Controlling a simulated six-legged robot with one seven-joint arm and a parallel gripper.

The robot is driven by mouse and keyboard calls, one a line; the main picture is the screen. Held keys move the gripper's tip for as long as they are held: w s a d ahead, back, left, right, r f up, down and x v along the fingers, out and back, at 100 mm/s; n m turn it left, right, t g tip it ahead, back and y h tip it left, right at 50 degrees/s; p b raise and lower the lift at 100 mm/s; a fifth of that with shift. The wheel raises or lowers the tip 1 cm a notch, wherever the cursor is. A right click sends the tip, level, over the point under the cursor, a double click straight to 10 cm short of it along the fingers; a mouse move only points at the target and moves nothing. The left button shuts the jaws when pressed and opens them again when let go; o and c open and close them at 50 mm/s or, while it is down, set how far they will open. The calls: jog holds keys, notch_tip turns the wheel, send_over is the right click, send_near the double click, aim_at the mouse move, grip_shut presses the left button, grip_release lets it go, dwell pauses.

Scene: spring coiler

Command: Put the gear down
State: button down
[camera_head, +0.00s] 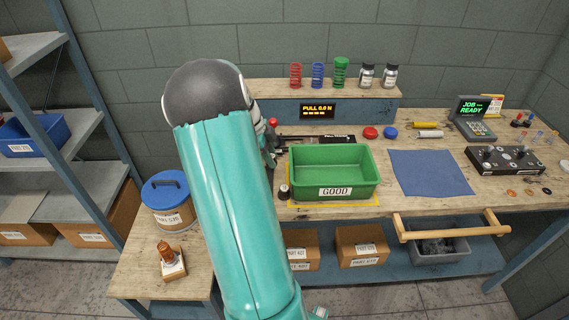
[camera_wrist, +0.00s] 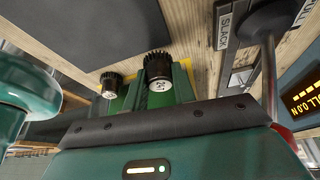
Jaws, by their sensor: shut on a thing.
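In the wrist view, my gripper (camera_wrist: 158,91) has its two green fingers closed on a small black toothed gear (camera_wrist: 158,68) with a white face marked 24. A second black gear with a white label (camera_wrist: 110,84) stands to its left, apart from the fingers. In the head view, one black gear with a pale label (camera_head: 284,192) stands at the left end of the green GOOD bin (camera_head: 336,193). My teal arm hides most of the gripper and the held gear there. I cannot tell whether the held gear touches the bench.
A lever with SLACK and PULL labels (camera_wrist: 224,27) stands close to the right of the held gear. The blue mat (camera_head: 430,173) is bare. A lidded tub (camera_head: 168,200) and a small orange-brown item (camera_head: 171,260) stand left of my arm.

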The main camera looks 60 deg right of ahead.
aim_at(289, 172)
jog(key=s+f, duration=0.1)
jog(key=s+d+f, duration=0.1)
jog(key=s+f, duration=0.1)
jog(key=s, duration=0.1)
jog(key=shift+d, duration=0.25)
jog(key=c, duration=1.1)
grip_release()
jog(key=shift+f, duration=0.1)
jog(key=shift+c, duration=0.2)
